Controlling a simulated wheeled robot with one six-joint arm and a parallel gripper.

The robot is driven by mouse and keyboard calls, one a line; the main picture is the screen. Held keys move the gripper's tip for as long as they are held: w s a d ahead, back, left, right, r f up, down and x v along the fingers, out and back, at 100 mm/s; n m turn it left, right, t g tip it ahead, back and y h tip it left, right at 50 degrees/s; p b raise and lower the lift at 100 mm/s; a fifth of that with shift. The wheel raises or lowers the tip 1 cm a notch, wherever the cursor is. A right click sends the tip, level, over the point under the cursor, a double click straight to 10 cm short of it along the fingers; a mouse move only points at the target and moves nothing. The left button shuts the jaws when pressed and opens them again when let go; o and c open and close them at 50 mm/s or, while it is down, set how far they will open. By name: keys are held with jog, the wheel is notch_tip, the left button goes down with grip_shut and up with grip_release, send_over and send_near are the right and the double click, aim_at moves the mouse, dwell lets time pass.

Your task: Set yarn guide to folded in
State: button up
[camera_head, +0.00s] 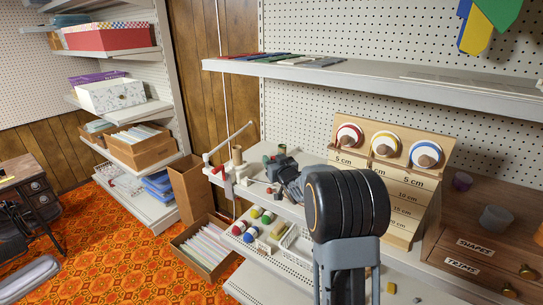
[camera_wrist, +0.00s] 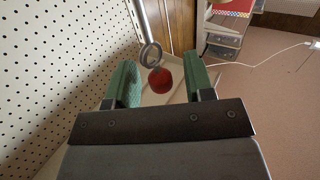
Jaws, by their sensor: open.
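The yarn guide, a thin pale arm (camera_head: 230,141), slants up to the right from the white winder (camera_head: 215,172) at the left end of the middle shelf. In the wrist view I see a grey rod ending in a ring (camera_wrist: 150,55), which looks like the guide's end, with a red rounded knob (camera_wrist: 160,81) just below it. My gripper (camera_head: 274,155) is to the right of the winder. In the wrist view its green fingers (camera_wrist: 160,78) are spread apart, with the ring and knob showing between them. I cannot tell whether the fingers touch either.
A brown cone (camera_head: 237,155) stands by the winder. Colored spools (camera_head: 256,212) and a white basket (camera_head: 296,241) lie on the shelf below. A wooden yarn stand (camera_head: 408,195) and drawer cabinet (camera_head: 480,235) are at right. An upper shelf (camera_head: 380,82) overhangs; pegboard (camera_wrist: 60,70) is close on the wrist view's left.

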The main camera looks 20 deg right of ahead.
jog(key=shift+w, duration=1.05)
grip_shut()
